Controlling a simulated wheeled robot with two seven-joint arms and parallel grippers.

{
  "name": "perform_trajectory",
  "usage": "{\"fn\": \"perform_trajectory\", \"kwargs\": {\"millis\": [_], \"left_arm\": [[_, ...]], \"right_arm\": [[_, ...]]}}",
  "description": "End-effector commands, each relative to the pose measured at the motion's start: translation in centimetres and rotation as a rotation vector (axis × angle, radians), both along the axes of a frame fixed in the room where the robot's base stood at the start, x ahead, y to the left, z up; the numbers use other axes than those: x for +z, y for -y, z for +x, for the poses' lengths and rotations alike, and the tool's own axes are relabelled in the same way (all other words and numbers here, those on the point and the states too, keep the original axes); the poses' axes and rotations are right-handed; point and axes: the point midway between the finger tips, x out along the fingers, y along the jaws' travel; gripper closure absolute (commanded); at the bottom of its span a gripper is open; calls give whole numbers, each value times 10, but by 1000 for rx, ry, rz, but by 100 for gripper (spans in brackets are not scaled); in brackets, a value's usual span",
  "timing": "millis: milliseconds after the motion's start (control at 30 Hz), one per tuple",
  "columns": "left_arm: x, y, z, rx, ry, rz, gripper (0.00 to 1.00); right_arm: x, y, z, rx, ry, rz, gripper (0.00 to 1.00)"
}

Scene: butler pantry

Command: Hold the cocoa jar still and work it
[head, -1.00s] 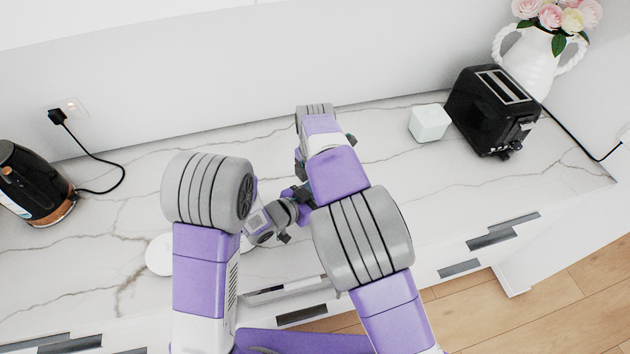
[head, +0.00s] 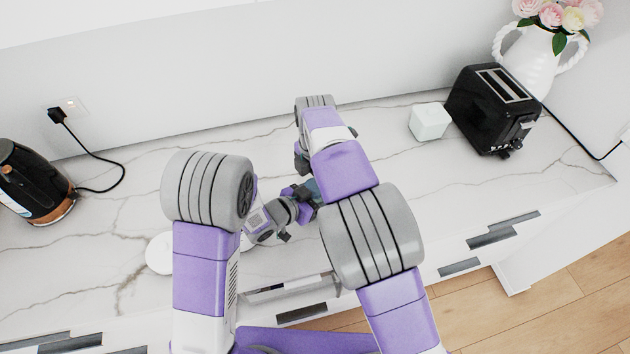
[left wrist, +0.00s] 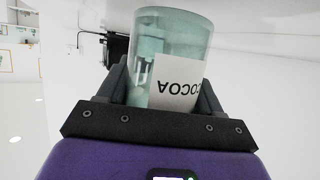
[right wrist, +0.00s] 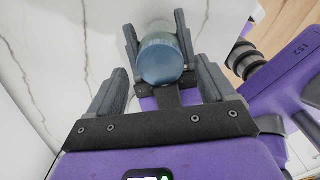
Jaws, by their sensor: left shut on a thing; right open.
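The cocoa jar (left wrist: 175,50) is a teal, see-through cylinder with a white label that reads COCOA upside down in the left wrist view. My left gripper (left wrist: 165,85) is shut on it, one finger on each side. In the right wrist view the jar's round blue-teal end (right wrist: 161,63) faces the camera.
A white cube (head: 429,122), a black toaster (head: 492,108) and a white flower vase (head: 530,60) stand at the right. A black kettle (head: 32,185) is at the far left. A round white thing (head: 159,254) lies near the front edge.

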Motion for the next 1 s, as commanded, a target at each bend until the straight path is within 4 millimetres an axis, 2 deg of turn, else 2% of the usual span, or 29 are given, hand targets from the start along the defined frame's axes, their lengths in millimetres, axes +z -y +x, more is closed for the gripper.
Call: {"fn": "perform_trajectory", "kwargs": {"millis": [100,233,500,600,633,867,1000], "left_arm": [[1,0,0,0,1,-1,100],[1,0,0,0,1,-1,100],[1,0,0,0,1,-1,100],[1,0,0,0,1,-1,100],[1,0,0,0,1,-1,100],[1,0,0,0,1,-1,100],[1,0,0,0,1,-1,100]], "right_arm": [[18,0,1,1,3,3,17],[28,0,1,-1,2,1,17],[30,1,0,-1,1,-1,17],[30,0,0,-1,1,-1,1],[30,0,0,-1,1,-1,0],[30,0,0,0,1,-1,0],[42,0,1,1,3,3,0]]}}
